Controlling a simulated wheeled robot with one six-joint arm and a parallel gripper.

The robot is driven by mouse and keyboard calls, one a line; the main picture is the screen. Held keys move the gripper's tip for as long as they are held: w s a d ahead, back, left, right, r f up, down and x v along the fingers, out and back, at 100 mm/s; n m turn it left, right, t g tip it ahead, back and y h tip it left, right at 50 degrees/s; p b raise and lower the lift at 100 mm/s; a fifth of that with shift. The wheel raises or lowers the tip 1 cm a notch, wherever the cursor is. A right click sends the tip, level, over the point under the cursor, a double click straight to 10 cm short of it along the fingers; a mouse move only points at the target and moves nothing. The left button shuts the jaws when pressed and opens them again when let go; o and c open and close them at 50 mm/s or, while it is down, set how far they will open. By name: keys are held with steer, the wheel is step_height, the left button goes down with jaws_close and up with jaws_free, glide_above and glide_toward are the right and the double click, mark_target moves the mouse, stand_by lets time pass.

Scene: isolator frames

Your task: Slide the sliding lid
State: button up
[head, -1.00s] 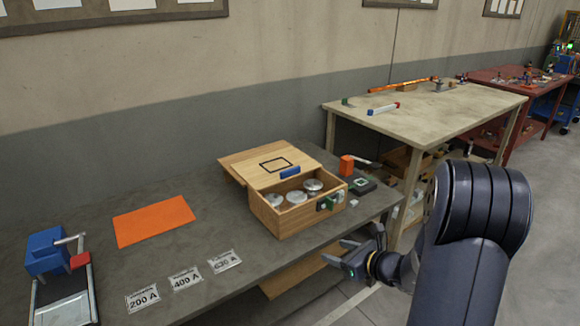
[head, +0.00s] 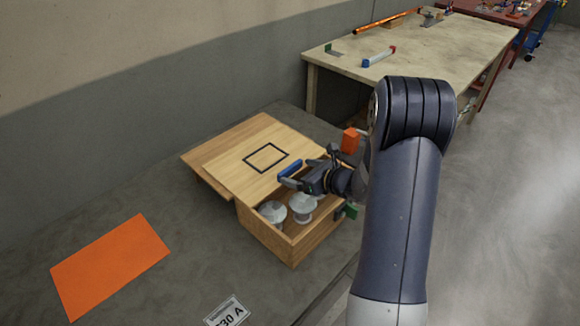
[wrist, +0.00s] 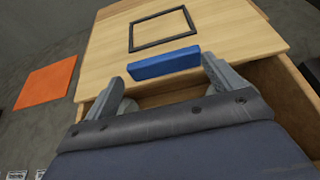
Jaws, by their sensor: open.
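The wooden sliding lid (head: 252,160) is partly drawn back over the wooden box (head: 292,246). It overhangs the box at the far left, leaving the front part open. A black square outline and a blue handle (head: 290,168) are on the lid. The handle also shows in the wrist view (wrist: 165,63). My gripper (head: 297,180) is at the handle above the open part of the box. In the wrist view its fingers (wrist: 160,78) are apart, one on each side of the handle's ends. I cannot tell whether they touch it.
Metal insulator-like parts (head: 273,213) stand in the open part of the box. An orange mat (head: 110,265) and a label card (head: 227,312) lie on the grey bench. An orange block (head: 350,140) stands behind my gripper. A second table (head: 420,55) is at the back.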

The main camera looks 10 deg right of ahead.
mark_target(292, 168)
steer(key=shift+o, duration=1.1)
steer(key=x, duration=0.5)
steer(key=shift+w+r, duration=0.2)
steer(key=shift+d, duration=0.1)
steer(key=shift+c, duration=0.2)
